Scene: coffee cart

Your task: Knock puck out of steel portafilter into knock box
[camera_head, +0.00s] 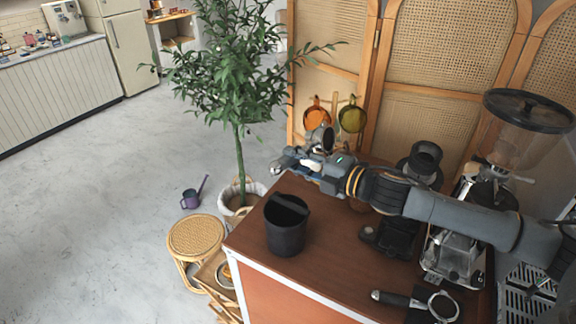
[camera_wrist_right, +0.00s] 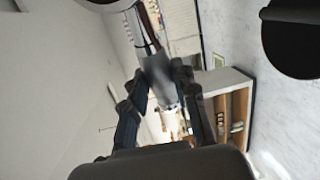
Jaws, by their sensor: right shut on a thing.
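The knock box (camera_head: 285,237) is a black bucket with a bar across its open top. It stands upright near the counter's left corner. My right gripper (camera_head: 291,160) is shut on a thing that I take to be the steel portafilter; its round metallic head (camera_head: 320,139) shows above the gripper. The gripper is above and behind the knock box, apart from it. In the right wrist view, the fingers (camera_wrist_right: 164,99) close around a grey, blurred piece (camera_wrist_right: 158,75). I cannot see any puck. My left gripper is not in view.
Another portafilter (camera_head: 442,306) with a ring head lies at the counter's front. A grinder (camera_head: 490,190) and a black stand (camera_head: 392,238) are on the right of the brown counter (camera_head: 330,255). A potted tree (camera_head: 238,150) and a wicker stool (camera_head: 196,236) stand left.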

